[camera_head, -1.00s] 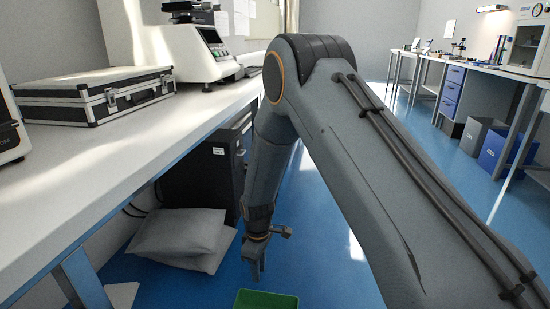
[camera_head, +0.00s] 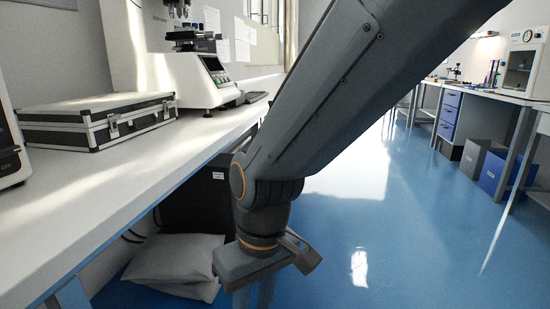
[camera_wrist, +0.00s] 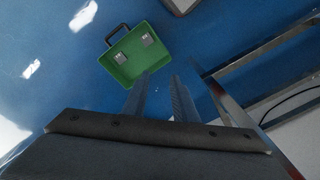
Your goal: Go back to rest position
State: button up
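My gripper (camera_wrist: 160,82) shows in the wrist view with its two fingers apart and nothing between them. In the head view my gripper (camera_head: 255,295) hangs low beside the bench, its fingers partly cut off by the bottom edge. A green box (camera_wrist: 128,70) with a dark handle is on the blue floor in the wrist view, beyond the fingertips and apart from them. Two small grey metallic pieces (camera_wrist: 122,58) show inside it. The green box is out of the head view.
A white bench (camera_head: 100,190) runs along the left, carrying a black-and-silver case (camera_head: 100,120) and a white hardness tester (camera_head: 190,75). A grey-white sack (camera_head: 175,262) and a dark cabinet (camera_head: 195,200) are under it. The blue floor (camera_head: 400,240) to the right is open.

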jog(key=s+d+r+m, duration=0.1)
jog(key=s+d+r, duration=0.1)
jog(key=s, duration=0.4)
jog(key=d+r+m+p, duration=0.3)
jog(key=d+r+p, duration=0.7)
jog(key=r+p, duration=0.3)
jog(key=d+r+m+h+p, duration=0.1)
jog(key=d+r+m+p, duration=0.2)
jog(key=d+r+p, duration=0.8)
notch_tip(320, 180, up, 2)
jog(key=p, duration=0.8)
jog(key=shift+m, duration=0.3)
